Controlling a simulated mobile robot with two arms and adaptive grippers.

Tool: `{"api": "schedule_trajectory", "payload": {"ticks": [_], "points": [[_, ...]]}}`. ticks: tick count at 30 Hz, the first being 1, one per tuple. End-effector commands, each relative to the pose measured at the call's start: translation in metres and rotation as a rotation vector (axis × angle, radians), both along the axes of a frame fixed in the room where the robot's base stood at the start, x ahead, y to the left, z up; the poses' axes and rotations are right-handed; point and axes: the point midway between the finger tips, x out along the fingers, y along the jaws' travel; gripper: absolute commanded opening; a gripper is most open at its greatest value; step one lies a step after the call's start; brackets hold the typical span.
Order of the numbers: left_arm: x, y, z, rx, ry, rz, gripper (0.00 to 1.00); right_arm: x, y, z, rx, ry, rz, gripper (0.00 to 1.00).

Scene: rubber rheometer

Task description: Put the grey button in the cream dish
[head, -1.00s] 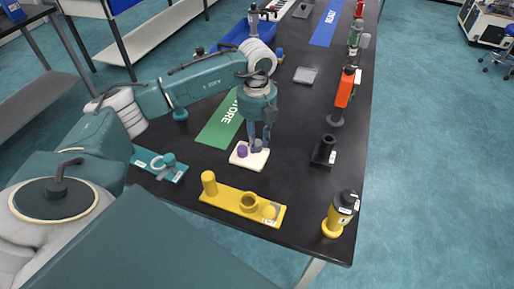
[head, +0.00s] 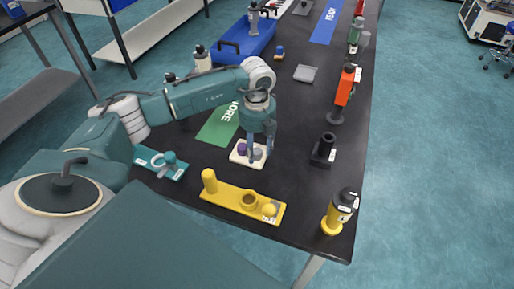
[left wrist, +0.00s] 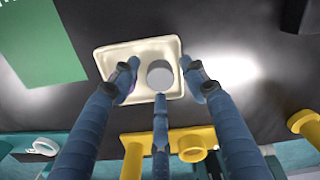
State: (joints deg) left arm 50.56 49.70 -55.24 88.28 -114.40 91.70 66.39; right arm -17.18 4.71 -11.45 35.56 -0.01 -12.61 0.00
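The cream dish (head: 249,166) lies on the black bench, and in the left wrist view (left wrist: 107,56) its pale rim shows around the fingers. The grey button (head: 257,154) sits in the dish as a grey disc (left wrist: 160,75). A purple button (head: 241,149) is in the dish to its left, partly hidden behind a finger in the left wrist view. My left gripper (head: 259,149) is over the dish, its blue fingers spread around the grey button with visible gaps. My right gripper is not in view.
A yellow fixture (head: 226,198) and a teal fixture (head: 160,163) stand near the bench's front edge. A green mat (head: 217,127) lies behind the dish. A black holder (head: 323,151) stands to the right, a yellow-and-black bottle (head: 341,212) at the front right corner.

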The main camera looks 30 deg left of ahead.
Motion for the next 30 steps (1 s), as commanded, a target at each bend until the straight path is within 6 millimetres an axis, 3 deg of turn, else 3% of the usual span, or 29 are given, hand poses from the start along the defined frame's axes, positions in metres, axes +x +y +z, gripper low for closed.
{"api": "schedule_trajectory", "payload": {"ticks": [8, 11, 21, 30], "points": [[0.001, 0.000, 0.007, 0.000, -0.001, 0.000, 0.44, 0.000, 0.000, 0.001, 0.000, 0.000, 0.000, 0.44], [0.001, 0.000, 0.020, 0.000, -0.005, 0.001, 0.44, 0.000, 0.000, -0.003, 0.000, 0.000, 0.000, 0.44], [0.002, 0.000, 0.092, -0.001, -0.006, 0.000, 0.44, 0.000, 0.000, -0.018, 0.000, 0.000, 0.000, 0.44], [0.000, 0.000, 0.123, 0.001, -0.001, 0.000, 0.44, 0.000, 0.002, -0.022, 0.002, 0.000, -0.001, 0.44]]}}
